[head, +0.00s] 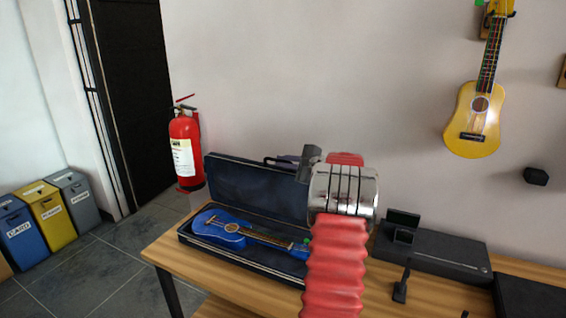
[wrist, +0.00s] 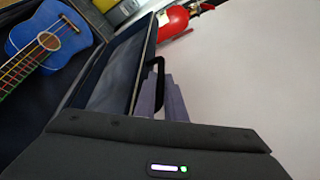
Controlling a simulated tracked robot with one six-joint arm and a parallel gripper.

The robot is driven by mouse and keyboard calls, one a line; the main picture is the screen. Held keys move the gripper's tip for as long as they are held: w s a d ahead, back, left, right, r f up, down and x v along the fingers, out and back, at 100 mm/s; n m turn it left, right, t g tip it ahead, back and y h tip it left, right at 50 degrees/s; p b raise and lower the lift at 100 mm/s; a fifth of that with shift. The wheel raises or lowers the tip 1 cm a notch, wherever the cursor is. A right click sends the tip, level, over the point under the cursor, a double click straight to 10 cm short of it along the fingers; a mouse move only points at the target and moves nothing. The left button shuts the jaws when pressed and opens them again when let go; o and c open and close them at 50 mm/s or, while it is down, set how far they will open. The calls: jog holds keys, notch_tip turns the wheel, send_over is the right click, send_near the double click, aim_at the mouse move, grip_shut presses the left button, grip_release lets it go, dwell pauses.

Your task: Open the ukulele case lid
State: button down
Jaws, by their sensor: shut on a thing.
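The ukulele case (head: 255,262) lies on the wooden table, with a blue ukulele (head: 228,228) inside it. Its dark lid (head: 250,188) stands raised, roughly upright, along the back of the case. My gripper (head: 288,158) is at the lid's top edge and shut on the black handle (head: 272,161). In the wrist view, the gripper's grey-purple fingers (wrist: 162,90) sit on both sides of the handle (wrist: 158,66), beside the lid (wrist: 118,72). The blue ukulele (wrist: 48,42) shows at upper left. My arm hides the right end of the case.
A red fire extinguisher (head: 186,150) hangs on the wall behind the case. A closed black case (head: 440,254) lies on the table (head: 170,250) to the right, with small dark items nearby. A yellow ukulele (head: 474,120) hangs on the wall. Several bins (head: 45,215) stand at left.

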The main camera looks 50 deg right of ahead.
jog(key=c, duration=2.2)
grip_release()
jog(key=shift+w+a+f, duration=0.1)
jog(key=shift+w+f, duration=0.05)
jog(key=shift+f, duration=0.1)
jog(key=shift+o, duration=0.5)
jog(key=shift+r, duration=0.15)
jog(key=v, duration=1.3)
jog(key=shift+s, duration=0.45)
